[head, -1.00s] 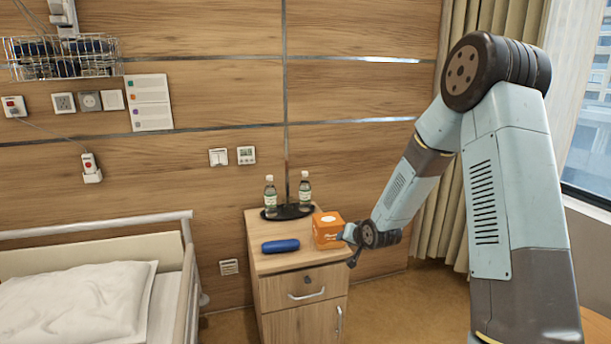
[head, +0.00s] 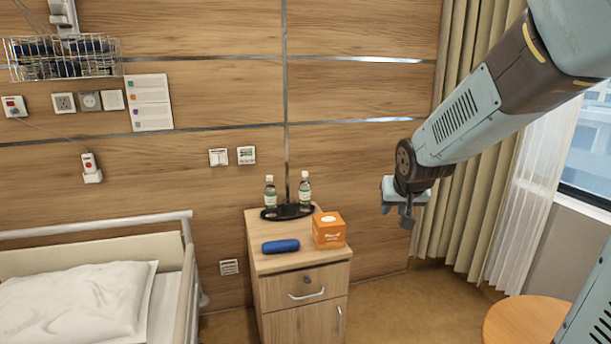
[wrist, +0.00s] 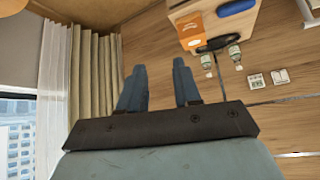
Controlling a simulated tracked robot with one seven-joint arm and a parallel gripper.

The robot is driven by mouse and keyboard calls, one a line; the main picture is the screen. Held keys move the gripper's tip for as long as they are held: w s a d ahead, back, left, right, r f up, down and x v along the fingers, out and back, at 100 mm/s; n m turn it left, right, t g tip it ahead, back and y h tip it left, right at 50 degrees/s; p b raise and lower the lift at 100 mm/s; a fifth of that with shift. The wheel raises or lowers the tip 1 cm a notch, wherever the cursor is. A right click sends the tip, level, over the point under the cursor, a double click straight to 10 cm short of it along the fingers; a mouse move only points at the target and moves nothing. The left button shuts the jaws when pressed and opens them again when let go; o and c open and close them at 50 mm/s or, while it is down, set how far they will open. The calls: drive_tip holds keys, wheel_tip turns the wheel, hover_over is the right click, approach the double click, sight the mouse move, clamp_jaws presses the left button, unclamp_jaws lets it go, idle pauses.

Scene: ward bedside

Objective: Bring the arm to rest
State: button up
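My gripper (head: 407,220) hangs in the air to the right of the bedside cabinet, in front of the curtain, touching nothing in the head view. In the wrist view its two fingers (wrist: 158,85) are spread apart with nothing between them. My arm reaches in from the upper right of the head view. The orange box (head: 328,231) stands on the cabinet top, and the blue case (head: 280,246) lies to its left. They also show at the top of the wrist view, as the orange box (wrist: 196,30) and the blue case (wrist: 237,7).
The bedside cabinet (head: 305,278) also bears a black tray (head: 287,212) with two bottles at the back. A bed (head: 100,290) is at the left. A round wooden table (head: 525,322) stands at lower right. A curtain (head: 465,150) and window are at the right. Air around my gripper is clear.

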drive_tip(key=s+d+r+g, duration=0.1)
drive_tip(key=s+r, duration=0.2)
drive_tip(key=s, duration=0.8)
drive_tip(key=s+d+r+g, duration=0.1)
drive_tip(key=s+r, duration=0.2)
drive_tip(key=s, duration=0.9)
drive_tip(key=shift+s+r+n, duration=0.25)
drive_tip(key=shift+r+n, duration=0.05)
drive_tip(key=shift+r, duration=0.05)
drive_tip(key=shift+d, duration=0.1)
